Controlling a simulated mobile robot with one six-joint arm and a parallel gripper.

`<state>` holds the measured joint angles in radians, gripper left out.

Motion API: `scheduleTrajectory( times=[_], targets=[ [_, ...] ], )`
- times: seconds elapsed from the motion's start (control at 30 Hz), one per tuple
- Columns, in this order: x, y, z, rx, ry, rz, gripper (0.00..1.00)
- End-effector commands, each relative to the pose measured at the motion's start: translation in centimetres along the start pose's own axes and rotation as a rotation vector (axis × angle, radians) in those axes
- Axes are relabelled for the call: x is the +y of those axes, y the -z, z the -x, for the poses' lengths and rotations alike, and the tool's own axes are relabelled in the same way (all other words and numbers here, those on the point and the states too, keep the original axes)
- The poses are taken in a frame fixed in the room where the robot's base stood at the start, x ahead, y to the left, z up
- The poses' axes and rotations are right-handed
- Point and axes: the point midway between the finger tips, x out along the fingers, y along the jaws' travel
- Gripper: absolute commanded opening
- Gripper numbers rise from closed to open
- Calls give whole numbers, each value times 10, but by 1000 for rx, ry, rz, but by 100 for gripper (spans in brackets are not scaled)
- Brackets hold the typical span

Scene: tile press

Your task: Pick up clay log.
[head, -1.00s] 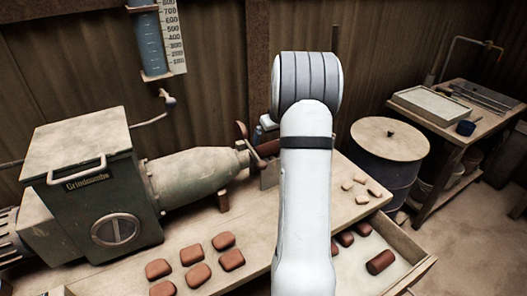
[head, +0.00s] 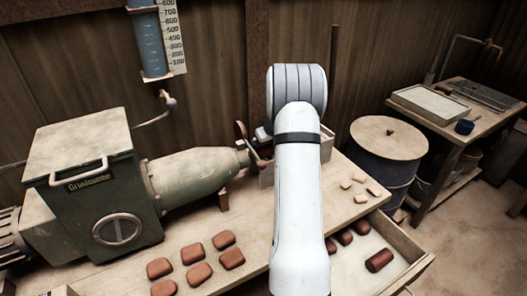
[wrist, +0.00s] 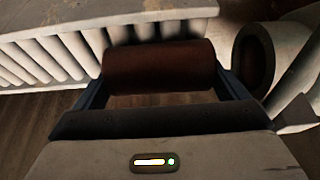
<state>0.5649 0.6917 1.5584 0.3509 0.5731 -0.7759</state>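The clay log (wrist: 160,66) is a dark reddish-brown cylinder lying crosswise in the wrist view, just beyond the palm. The two fingers of my gripper (wrist: 160,84) stand at its left and right ends. They appear to touch both ends, with no clear gap, so my gripper looks shut on the log. Whether the log still rests on something is unclear.
A pale roller tray (wrist: 50,48) is behind the log at left; a round nozzle (wrist: 256,58) is close at right.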

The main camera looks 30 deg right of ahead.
Motion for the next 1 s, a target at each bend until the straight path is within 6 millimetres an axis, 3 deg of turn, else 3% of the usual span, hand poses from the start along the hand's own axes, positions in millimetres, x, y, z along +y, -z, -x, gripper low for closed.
scheduleTrajectory(
  times=[0.33, 0.67, 0.87, 1.0],
  targets=[
    [1, 1, 1, 2, -1, -1, 56],
    [1, 2, 5, 3, -2, 0, 56],
    [2, 11, 24, 6, -3, -1, 56],
    [2, 20, 48, 6, -3, 0, 56]
  ],
)
